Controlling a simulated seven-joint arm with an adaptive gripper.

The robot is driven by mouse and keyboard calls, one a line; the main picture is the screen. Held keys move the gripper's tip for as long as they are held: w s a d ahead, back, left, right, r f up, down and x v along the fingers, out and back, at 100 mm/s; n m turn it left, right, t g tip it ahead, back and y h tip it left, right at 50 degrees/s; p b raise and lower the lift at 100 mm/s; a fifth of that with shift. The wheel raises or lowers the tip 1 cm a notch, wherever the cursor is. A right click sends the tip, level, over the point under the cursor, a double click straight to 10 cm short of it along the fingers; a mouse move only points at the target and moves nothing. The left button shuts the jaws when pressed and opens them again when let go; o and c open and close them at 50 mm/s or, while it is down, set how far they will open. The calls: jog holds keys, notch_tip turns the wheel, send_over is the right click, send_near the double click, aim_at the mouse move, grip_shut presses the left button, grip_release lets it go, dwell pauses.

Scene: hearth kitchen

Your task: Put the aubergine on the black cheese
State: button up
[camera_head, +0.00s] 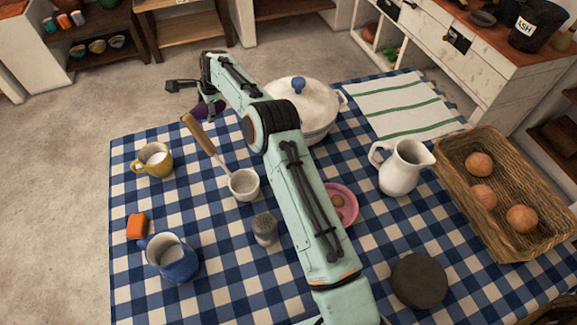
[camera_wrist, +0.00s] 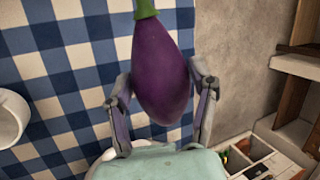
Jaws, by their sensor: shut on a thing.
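The purple aubergine (camera_wrist: 162,70) with its green stem sits between the two fingers of my gripper (camera_wrist: 161,92) in the wrist view, pressed from both sides. In the head view a small purple part of the aubergine (camera_head: 199,111) shows beside my arm at the far edge of the table, and the rest is hidden. The black cheese (camera_head: 418,281) is a dark round disc lying flat on the cloth at the near right. My gripper is far from it, across the table.
My arm reaches over the checked cloth (camera_head: 125,290). Near it stand a white lidded pot (camera_head: 310,103), a ladle in a cup (camera_head: 244,186), a pink plate (camera_head: 349,203) and a shaker (camera_head: 265,229). A white jug (camera_head: 401,168) and a basket (camera_head: 455,210) stand near the cheese.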

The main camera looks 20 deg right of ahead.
jog(key=s+d+r+n+g+y, duration=0.1)
jog(key=s+d+r+n, duration=0.1)
jog(key=s+d+r, duration=0.4)
jog(key=s+d+r+n, duration=0.1)
jog(key=d+r+n, duration=0.1)
jog(key=d+r, duration=0.35)
jog(key=s+r+n+g+y, duration=0.1)
jog(key=s+r+n, duration=0.2)
jog(key=s, duration=0.2)
jog(key=s+r+n+g, duration=0.1)
jog(key=s+r+n, duration=0.15)
jog(key=s, duration=0.25)
jog(key=m+t+h, duration=0.3)
jog(key=m, duration=0.8)
send_over(418, 273)
jog(key=s, duration=0.2)
notch_tip(418, 273, down, 14)
jog(key=f, duration=0.7)
jog(key=shift+d+f, duration=0.25)
jog(key=shift+d, duration=0.1)
